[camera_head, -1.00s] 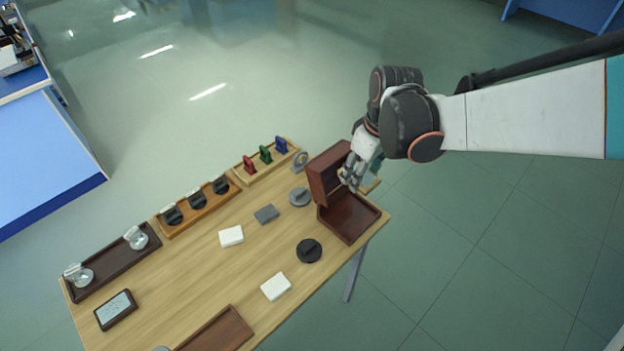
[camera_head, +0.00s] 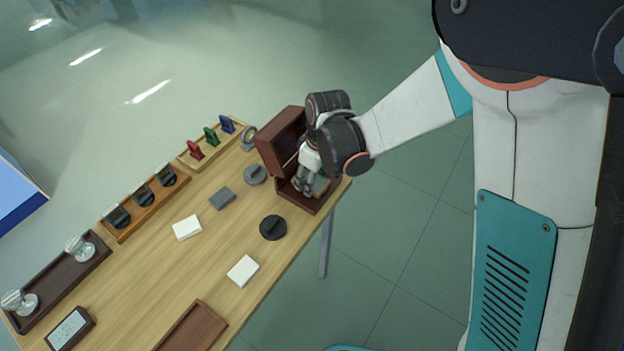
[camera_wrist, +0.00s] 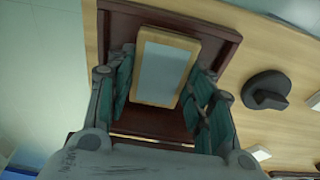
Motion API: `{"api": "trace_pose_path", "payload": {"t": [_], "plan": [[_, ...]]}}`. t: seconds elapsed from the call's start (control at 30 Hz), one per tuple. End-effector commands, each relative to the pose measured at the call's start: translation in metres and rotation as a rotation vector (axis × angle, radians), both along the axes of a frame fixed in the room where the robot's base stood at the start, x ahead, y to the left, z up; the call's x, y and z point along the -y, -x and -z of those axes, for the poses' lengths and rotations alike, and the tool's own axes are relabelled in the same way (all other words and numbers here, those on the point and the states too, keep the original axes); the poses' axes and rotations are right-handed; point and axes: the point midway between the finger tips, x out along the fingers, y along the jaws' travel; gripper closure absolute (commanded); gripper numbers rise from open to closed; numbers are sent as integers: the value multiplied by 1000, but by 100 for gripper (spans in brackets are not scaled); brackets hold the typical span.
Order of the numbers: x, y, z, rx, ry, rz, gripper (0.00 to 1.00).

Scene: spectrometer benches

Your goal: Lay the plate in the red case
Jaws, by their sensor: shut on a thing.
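The red case (camera_head: 276,139) is a dark reddish-brown box at the right end of the bench, its lid standing open. My gripper (camera_head: 303,188) is over the case's open lower half, fingers pointing down. In the wrist view, the plate (camera_wrist: 163,68) is a rectangle with a pale wooden border and a grey-blue middle. It lies between the fingers of my gripper (camera_wrist: 158,88), which is shut on it. The case's dark red rim (camera_wrist: 222,36) surrounds the plate in that view. Whether the plate touches the case floor cannot be told.
A black round knobbed piece (camera_head: 273,228) lies just left of the case, with a grey one (camera_head: 255,174) nearby. White blocks (camera_head: 187,228) and a grey block (camera_head: 222,198) lie mid-bench. Racks (camera_head: 145,207) line the far edge. Open floor lies right of the bench.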

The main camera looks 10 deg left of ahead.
Motion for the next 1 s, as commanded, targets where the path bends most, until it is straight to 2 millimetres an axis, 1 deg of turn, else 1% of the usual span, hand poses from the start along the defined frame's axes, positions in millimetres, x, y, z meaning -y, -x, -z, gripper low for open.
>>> {"api": "trace_pose_path", "payload": {"t": [0.03, 0.23, 0.37, 0.4, 0.47, 0.5, 0.87, 0.93, 1.0], "plan": [[0, 0, 4, 0, 0, 0, 80], [0, 0, 2, 0, 0, 0, 80], [0, 0, 6, 0, 0, 0, 80], [0, 0, 6, 0, 0, 0, 50], [0, 0, 5, 0, 0, 0, 36], [0, 0, 5, 0, 0, 0, 32], [0, 0, 4, 0, 0, 0, 32], [0, 0, 0, 0, 0, 0, 32], [2, 1, -9, 0, 0, 1, 32]]}}
